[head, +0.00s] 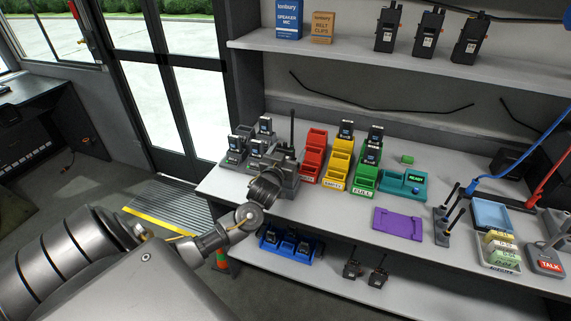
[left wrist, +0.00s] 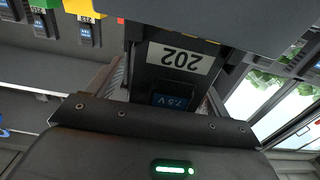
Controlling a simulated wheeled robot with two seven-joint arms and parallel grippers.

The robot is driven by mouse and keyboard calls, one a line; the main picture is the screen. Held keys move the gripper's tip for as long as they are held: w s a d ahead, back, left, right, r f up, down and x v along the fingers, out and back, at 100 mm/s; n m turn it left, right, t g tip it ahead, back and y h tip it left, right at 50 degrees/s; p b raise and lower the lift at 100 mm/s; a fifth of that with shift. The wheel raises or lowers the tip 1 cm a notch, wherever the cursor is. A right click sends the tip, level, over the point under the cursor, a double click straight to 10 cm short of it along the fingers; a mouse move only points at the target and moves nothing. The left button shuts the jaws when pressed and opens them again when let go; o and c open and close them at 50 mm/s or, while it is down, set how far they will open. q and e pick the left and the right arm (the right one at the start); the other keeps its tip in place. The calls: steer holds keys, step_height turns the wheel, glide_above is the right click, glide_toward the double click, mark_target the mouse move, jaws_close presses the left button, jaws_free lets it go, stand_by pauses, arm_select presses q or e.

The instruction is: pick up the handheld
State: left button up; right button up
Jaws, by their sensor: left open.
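A dark handheld with an upright black antenna (head: 291,128) stands at the right end of the grey charger group on the bench; its body is largely hidden behind my left gripper. My left gripper (head: 284,163) is open and right at it; I cannot tell whether the fingers touch it. In the left wrist view a dark body with a white label reading 202 (left wrist: 181,59), upside down, and a small blue 7.5 V label (left wrist: 172,101) fills the middle, close to the gripper. My right gripper is not in view.
Grey chargers (head: 235,156) with batteries stand left of my gripper. The upper shelf (head: 350,53) holds several handhelds.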

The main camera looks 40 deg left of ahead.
mark_target(285, 149)
arm_select(q)
steer(key=shift+c, duration=0.4)
steer(key=c, duration=0.8)
steer(key=shift+r, duration=0.6)
steer(key=shift+c, duration=0.7)
step_height(285, 149, up, 2)
steer(key=shift+r+b, duration=0.1)
steer(key=shift+b, duration=0.45)
steer(key=s+d+r, duration=0.1)
steer(key=r, duration=0.1)
steer(key=s+r, duration=0.1)
steer(key=s+d+r, duration=0.1)
steer(key=s+r, duration=0.1)
steer(key=shift+d+r, duration=0.3)
steer(key=shift+d, duration=0.05)
steer(key=c, duration=0.5)
steer(key=shift+o, duration=0.2)
steer(key=s+d+r, duration=0.4)
steer(key=s+d, duration=0.1)
steer(key=s, duration=0.2)
steer(key=shift+s, duration=0.35)
